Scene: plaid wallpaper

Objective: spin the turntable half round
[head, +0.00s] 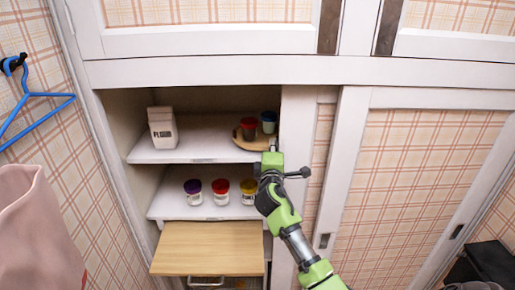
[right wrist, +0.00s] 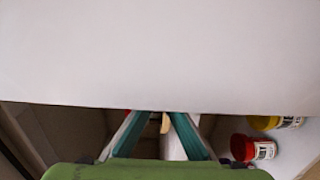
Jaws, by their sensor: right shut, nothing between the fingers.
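The turntable (head: 240,141) is a round wooden disc on the upper shelf, at its right end. My right gripper (head: 272,146) is at the front right of the disc, shut and empty. I cannot tell whether its tips touch the rim. The disc's right side is hidden by the cupboard frame and the gripper. In the right wrist view, the fingers (right wrist: 160,120) converge below a broad white surface. My left gripper is out of view.
A flour box (head: 162,127) stands at the upper shelf's left. Jars with purple (head: 193,191), red (head: 221,191) and yellow (head: 248,190) lids stand on the lower shelf. A wooden board (head: 208,248) juts out below. The white frame (head: 293,130) is close to my gripper's right.

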